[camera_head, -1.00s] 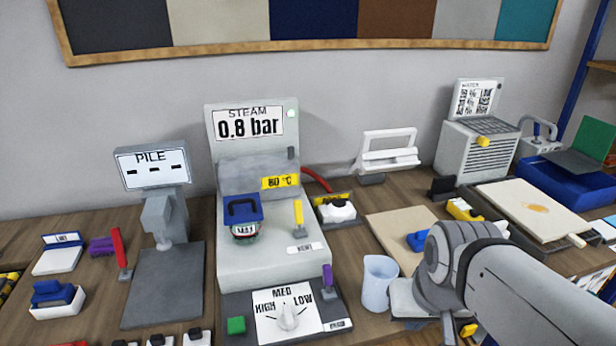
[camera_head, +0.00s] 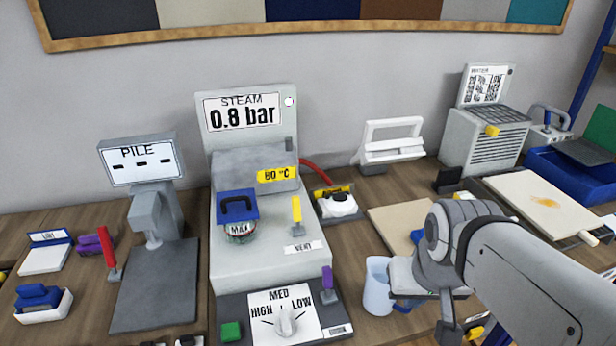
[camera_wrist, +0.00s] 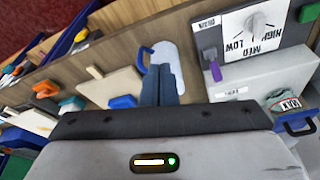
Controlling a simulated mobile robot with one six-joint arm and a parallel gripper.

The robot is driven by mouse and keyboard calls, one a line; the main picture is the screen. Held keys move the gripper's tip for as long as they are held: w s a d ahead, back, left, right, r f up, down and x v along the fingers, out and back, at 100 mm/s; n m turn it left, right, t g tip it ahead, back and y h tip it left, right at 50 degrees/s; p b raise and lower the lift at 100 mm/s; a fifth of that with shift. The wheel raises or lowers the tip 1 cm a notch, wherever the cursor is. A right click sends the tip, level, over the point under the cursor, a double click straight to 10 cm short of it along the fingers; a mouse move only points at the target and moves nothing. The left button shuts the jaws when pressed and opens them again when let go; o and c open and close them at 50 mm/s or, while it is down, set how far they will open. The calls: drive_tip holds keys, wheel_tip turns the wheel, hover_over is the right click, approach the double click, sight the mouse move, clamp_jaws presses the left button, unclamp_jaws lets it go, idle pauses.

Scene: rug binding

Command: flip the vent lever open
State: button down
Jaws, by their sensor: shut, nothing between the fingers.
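The vent lever (camera_head: 297,213) is a small yellow handle on a grey base, standing upright on the sloping front of the steam unit (camera_head: 270,265). A white VENT label (camera_head: 304,247) lies just in front of it. My gripper shows in the wrist view (camera_wrist: 161,72) with its two dark fingers shut together and empty. I cannot make out the yellow lever in the wrist view.
A clear jug (camera_head: 377,287) with a blue handle stands between my wrist and the steam unit. A purple lever (camera_head: 328,284) stands beside the dial (camera_head: 286,322). A blue-handled MAX container (camera_head: 238,232) sits left of the vent lever. A red lever (camera_head: 107,250) is further left.

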drive_tip(key=shift+a, duration=0.15)
drive_tip(key=w+a+f+m+g+y+b, duration=0.1)
drive_tip(key=w+a+f+g+y+b, duration=0.25)
drive_tip(key=w, duration=0.55)
drive_tip(key=w+a+m+y+b, duration=0.2)
drive_tip(key=w+a+y, duration=0.3)
drive_tip(key=w, duration=0.4)
drive_tip(key=w+a+f+y+b, duration=0.1)
drive_tip(key=w+f+y+b, duration=0.1)
drive_tip(key=w, duration=0.8)
drive_tip(key=w+a+f+m+y+b, duration=0.1)
drive_tip(key=w+f+y, duration=0.3)
drive_tip(key=w, duration=0.6)
drive_tip(key=shift+t+y+b, duration=0.35)
drive_tip(key=shift+y+b, duration=0.4)
drive_tip(key=shift+y, duration=0.4)
drive_tip(key=shift+a, duration=0.15)
